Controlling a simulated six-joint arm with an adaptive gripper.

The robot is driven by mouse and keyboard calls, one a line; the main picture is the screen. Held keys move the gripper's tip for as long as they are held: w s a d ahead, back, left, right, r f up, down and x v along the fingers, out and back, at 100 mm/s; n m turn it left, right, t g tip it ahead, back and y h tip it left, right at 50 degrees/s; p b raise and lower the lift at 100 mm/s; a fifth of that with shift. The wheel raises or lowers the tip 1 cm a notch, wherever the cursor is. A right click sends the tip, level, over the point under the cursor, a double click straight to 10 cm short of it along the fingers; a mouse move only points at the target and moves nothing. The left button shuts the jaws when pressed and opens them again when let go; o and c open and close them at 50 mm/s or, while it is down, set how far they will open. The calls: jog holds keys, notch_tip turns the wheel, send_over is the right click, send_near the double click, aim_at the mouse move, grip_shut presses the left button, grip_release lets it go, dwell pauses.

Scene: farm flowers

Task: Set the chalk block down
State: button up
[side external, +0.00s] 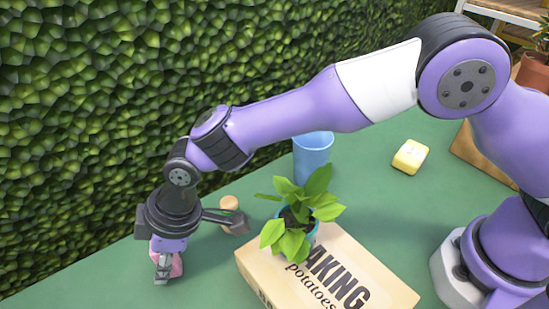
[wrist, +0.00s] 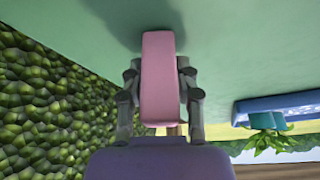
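The chalk block, a pink oblong block, is between the fingers of my gripper (side external: 163,266). In the side view only part of the pink block (side external: 178,266) shows beside the fingers, low over the left end of the green table. In the wrist view the block (wrist: 160,70) stands lengthwise between both fingers, which press on its two sides. My gripper (wrist: 159,90) is shut on it. A dark shadow lies on the table by the block's far end. I cannot tell whether the block touches the table.
A potted plant (side external: 300,215) stands on a cardboard box (side external: 330,275) right of my gripper. A blue cup (side external: 312,157), a yellow block (side external: 410,156) and a small tan object (side external: 229,203) are farther back. A leafy hedge (side external: 110,100) borders the green table (side external: 100,275).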

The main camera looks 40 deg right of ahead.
jog(key=shift+o, duration=0.3)
jog(key=shift+r, duration=0.15)
jog(key=v, duration=1.2)
jog(key=w+d+r+m+t, duration=0.1)
jog(key=w+d+r+m, duration=0.2)
jog(key=d, duration=0.6)
jog(key=s+d+m+t+h, duration=0.1)
jog(key=s+d+m, duration=0.4)
jog(key=d, duration=0.7)
jog(key=s+d+r+m+t+h, duration=0.1)
jog(key=s+d+m+h, duration=0.2)
jog(key=d, duration=0.9)
jog(key=s+m, duration=0.2)
jog(key=s, duration=0.2)
jog(key=shift+r+m+t, duration=0.3)
jog(key=shift+t, duration=0.1)
